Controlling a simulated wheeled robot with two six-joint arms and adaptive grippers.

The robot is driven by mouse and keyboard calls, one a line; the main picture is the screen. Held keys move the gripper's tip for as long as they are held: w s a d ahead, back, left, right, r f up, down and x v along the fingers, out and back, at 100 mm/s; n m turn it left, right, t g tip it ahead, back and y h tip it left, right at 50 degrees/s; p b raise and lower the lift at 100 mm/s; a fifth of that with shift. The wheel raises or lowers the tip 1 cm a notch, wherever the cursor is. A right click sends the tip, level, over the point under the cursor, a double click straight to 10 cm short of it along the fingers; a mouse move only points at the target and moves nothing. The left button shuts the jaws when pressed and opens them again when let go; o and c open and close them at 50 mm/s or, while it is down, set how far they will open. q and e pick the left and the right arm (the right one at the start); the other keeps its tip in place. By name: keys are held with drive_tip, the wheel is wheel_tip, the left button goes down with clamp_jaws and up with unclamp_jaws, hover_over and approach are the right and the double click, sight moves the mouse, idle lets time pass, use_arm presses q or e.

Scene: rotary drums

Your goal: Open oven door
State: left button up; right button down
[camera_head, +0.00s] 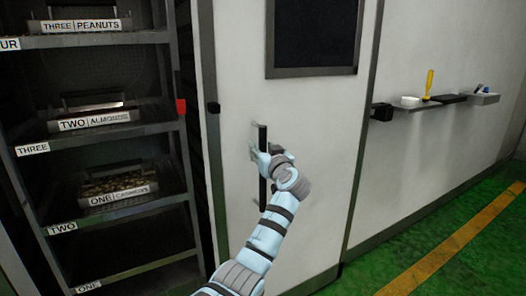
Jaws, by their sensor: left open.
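The oven door (233,70) is a tall white panel with a dark window (312,32) in its upper part. A vertical black bar handle (262,138) is on the door below the window. My left gripper (258,156) is at the handle, with its open fingers beside or around the bar; I cannot tell whether they touch it. The gripper and wrist hide part of the handle. A dark gap lies along the door's left edge; I cannot tell whether the door is ajar. My right gripper is not in view.
A metal rack (106,143) with labelled shelves and nut trays stands left of the door. A small wall shelf (425,105) on the right holds a yellow-handled tool (428,82). The green floor (445,250) with a yellow stripe is clear at right.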

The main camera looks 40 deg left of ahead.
use_arm(q)
drive_tip(key=v, duration=1.2)
drive_tip(key=shift+w, duration=0.1)
